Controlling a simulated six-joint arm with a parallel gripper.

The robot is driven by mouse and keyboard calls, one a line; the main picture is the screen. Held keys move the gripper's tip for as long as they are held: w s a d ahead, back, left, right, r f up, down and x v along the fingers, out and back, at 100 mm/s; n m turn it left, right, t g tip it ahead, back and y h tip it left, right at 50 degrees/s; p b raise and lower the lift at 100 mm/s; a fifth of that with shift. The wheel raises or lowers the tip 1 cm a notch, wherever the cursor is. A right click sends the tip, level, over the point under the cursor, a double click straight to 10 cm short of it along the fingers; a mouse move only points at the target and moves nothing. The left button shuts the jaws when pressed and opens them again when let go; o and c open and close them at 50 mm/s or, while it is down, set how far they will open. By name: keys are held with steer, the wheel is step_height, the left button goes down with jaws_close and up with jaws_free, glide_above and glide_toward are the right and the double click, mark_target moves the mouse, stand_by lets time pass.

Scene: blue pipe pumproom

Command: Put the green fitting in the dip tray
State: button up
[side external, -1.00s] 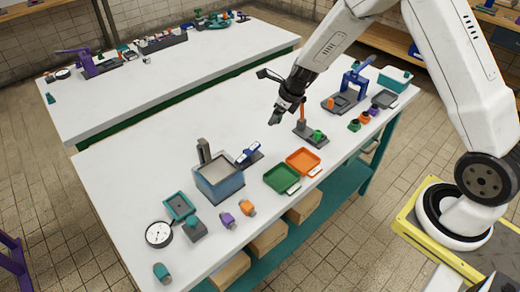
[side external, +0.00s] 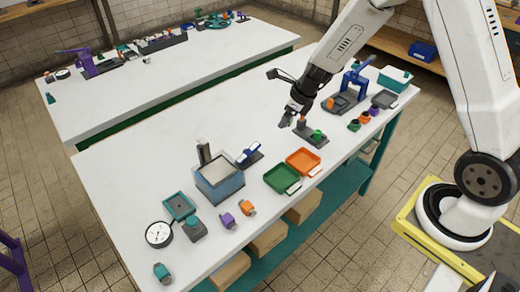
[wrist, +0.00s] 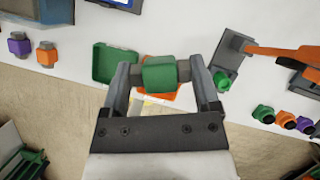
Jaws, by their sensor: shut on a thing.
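My gripper (wrist: 162,82) is shut on a green fitting (wrist: 159,73), a blocky green piece held between the two fingers in the wrist view. In the side view my gripper (side external: 294,120) is above the bench, in front of the orange-handled stand, and the held fitting is too small to make out there. A green tray (side external: 270,181) and an orange tray (side external: 294,158), each with a white label, sit side by side at the near edge. A blue open box (side external: 220,184) with a grey fill stands left of them. I cannot tell for certain which is the dip tray.
Another green piece (side external: 317,134) sits on the stand's base. Loose green, orange and purple fittings (side external: 364,117) lie at the right. Purple (side external: 228,220) and orange (side external: 247,208) fittings lie near the box. A dial gauge (side external: 159,235) is at the left. The bench's far middle is clear.

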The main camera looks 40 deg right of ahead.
steer(key=s+a+r+n, duration=0.2)
steer(key=s+a+r, duration=0.1)
steer(key=a, duration=0.6)
steer(key=s+a+r+n+y, duration=0.1)
steer(key=s+a+r, duration=0.3)
steer(key=a, duration=0.6)
steer(key=s+n, duration=0.1)
steer(key=s, duration=0.1)
steer(key=shift+s+g+y, duration=0.3)
steer(key=shift+g, duration=0.1)
steer(key=shift+r, duration=0.1)
glide_above(219, 171)
steer(key=f, duration=0.5)
steer(key=s+f, duration=0.1)
steer(key=f, duration=0.2)
steer(key=shift+f, duration=0.2)
steer(key=shift+w+f, duration=0.4)
steer(key=shift+f, duration=0.05)
